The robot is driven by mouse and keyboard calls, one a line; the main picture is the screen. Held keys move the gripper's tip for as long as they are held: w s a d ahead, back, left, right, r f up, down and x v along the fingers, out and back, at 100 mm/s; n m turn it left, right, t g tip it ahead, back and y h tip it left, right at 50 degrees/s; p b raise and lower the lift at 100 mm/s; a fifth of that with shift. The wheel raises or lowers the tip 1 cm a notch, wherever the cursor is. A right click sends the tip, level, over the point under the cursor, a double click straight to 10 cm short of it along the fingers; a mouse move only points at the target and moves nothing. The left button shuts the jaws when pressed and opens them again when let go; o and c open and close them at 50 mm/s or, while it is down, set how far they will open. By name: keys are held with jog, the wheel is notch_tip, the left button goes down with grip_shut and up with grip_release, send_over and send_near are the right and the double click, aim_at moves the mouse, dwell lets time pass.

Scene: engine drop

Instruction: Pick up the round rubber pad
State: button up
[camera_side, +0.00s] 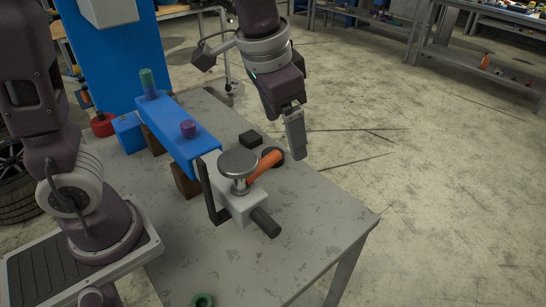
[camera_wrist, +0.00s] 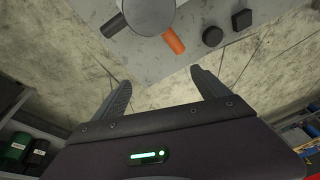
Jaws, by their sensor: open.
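The round rubber pad (camera_side: 279,157) is a black disc lying on the grey table, partly hidden by an orange cylinder in the side view. In the wrist view the round pad (camera_wrist: 212,38) lies at the upper right, beside the orange cylinder. My gripper (camera_side: 297,146) points down just right of the pad in the side view, apart from it. In the wrist view my gripper (camera_wrist: 160,82) has its two fingers spread with nothing between them, and the pad lies ahead of the fingertips, to the right.
A black square block (camera_side: 250,139) lies close to the pad. A grey assembly with a round metal top (camera_side: 238,164), the orange cylinder (camera_side: 266,165) and a black handle (camera_side: 266,222) stands nearby. A blue beam (camera_side: 180,135) is behind it. The table's front right (camera_side: 320,225) is clear.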

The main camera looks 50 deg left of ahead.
jog(key=w+f+m+g+y, duration=0.1)
jog(key=w+f+m+y, duration=0.1)
jog(key=w+f+m, duration=0.3)
jog(key=m+y, duration=0.7)
send_near(280, 173)
jog(key=shift+s+a+r+g, duration=0.2)
jog(key=shift+s+a+r, duration=0.2)
jog(key=shift+r, duration=0.15)
jog(key=shift+s+a+r+g, duration=0.2)
jog(key=shift+s+a+r, duration=0.25)
jog(key=shift+r, duration=0.1)
jog(key=w+a+f+m+y, duration=0.1)
jog(key=m, duration=0.1)
jog(key=w+a+f+m+t+y, duration=0.1)
jog(key=a, duration=0.1)
jog(key=w+a+f+m+t+y, duration=0.1)
jog(key=a+f+m, duration=0.1)
jog(key=shift+w+a+m+y, duration=0.2)
jog(key=shift+m+y, duration=0.1)
jog(key=shift+y, duration=0.1)
jog(key=x, duration=0.5)
jog(key=shift+w+d+f, duration=0.1)
jog(key=shift+w+f, duration=0.1)
jog(key=shift+f, duration=0.05)
jog(key=shift+r, duration=0.1)
jog(key=c, duration=1.5)
